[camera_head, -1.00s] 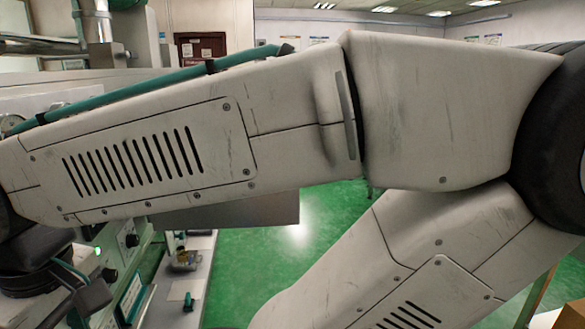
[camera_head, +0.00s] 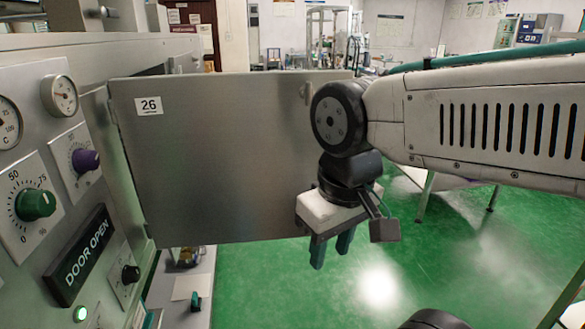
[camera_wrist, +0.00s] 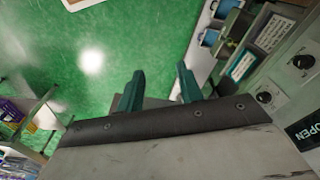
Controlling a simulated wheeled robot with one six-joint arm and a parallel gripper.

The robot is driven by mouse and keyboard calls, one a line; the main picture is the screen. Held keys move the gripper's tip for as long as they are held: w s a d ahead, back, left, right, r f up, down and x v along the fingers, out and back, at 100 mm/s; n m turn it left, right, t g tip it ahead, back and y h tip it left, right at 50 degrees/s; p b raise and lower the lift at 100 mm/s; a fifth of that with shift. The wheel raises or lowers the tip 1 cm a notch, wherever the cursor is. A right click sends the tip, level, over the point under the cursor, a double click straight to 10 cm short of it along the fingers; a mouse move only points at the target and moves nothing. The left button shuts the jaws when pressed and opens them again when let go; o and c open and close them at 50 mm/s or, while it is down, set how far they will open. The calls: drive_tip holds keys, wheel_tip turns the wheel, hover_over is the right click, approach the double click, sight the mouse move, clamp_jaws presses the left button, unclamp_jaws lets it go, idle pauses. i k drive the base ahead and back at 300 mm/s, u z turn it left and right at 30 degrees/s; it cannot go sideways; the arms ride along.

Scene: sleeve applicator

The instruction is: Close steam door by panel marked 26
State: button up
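The steam door (camera_head: 220,160) is a flat grey steel panel with a white label marked 26 (camera_head: 149,106) at its upper left. It stands swung out from the machine front, with its hinge side at the left. Its far right edge is partly hidden by my arm. My gripper (camera_head: 331,254) points down in front of the door's lower right part; I cannot tell whether it touches the door. Its two green fingers are apart, also in the wrist view (camera_wrist: 160,90). A small grey patch shows between them there; I cannot tell what it is.
The machine's control panel at the left has gauges, a green knob (camera_head: 36,204), a purple knob (camera_head: 86,160) and a DOOR OPEN sign (camera_head: 87,253). A bench (camera_head: 195,300) stands below the door.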

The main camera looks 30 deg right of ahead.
sight(218, 158)
drive_tip(key=z, duration=0.1)
drive_tip(key=i, duration=0.5)
drive_tip(key=z, duration=0.75)
drive_tip(key=k, duration=0.85)
drive_tip(key=u, duration=0.55)
